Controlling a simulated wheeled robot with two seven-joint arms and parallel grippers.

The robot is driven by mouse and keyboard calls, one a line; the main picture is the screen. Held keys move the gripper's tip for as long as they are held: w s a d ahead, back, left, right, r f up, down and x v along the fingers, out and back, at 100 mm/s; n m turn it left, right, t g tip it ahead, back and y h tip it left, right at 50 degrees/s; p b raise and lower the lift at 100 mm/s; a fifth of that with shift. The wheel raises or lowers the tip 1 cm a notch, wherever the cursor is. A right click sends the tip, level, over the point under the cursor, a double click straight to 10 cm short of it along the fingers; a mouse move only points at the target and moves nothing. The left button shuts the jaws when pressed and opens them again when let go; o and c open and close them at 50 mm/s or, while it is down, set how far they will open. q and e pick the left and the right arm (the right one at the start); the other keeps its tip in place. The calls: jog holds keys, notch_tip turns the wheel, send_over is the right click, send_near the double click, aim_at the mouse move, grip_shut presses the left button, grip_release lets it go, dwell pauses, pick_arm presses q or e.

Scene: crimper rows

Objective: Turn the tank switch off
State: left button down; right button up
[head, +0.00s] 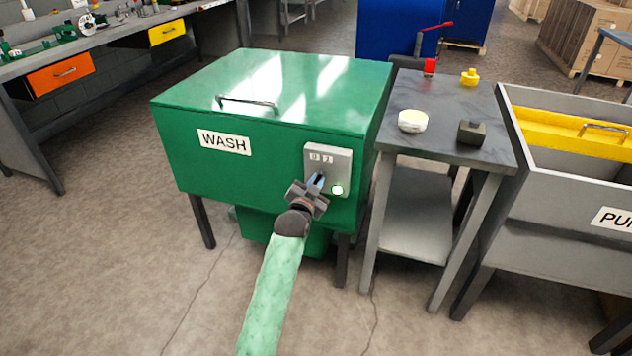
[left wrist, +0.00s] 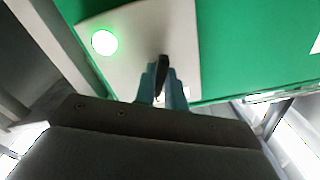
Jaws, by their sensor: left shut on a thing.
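The green wash tank (head: 270,165) stands left of centre in the head view, with its lid closed and a "WASH" label on its front. A pale switch panel (head: 342,159) is on its front right, with small marks at its top. A lamp (head: 338,190) low on the panel glows whitish green; it also shows in the left wrist view (left wrist: 103,42). My left gripper (head: 317,181) is at the panel, its blue fingers shut on the dark switch handle (left wrist: 161,70). The fingers hide part of the handle, and its exact setting is unclear. My right gripper is out of view.
A grey trough (head: 560,190) stands further right. Open floor lies in front and left.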

pick_arm(q)
jog(key=shift+n+p, duration=0.4)
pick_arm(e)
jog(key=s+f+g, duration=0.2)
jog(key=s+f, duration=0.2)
pick_arm(q)
jog(key=shift+r+n+p, duration=0.15)
jog(key=shift+n+p, duration=0.65)
jog(key=shift+p, duration=0.25)
jog(key=n+p, duration=0.3)
jog(key=shift+d, duration=0.1)
jog(key=shift+n+p, duration=0.8)
jog(key=n+p, duration=0.2)
jog(key=n, duration=0.2)
jog(key=shift+p, duration=0.35)
jog(key=shift+n, duration=0.4)
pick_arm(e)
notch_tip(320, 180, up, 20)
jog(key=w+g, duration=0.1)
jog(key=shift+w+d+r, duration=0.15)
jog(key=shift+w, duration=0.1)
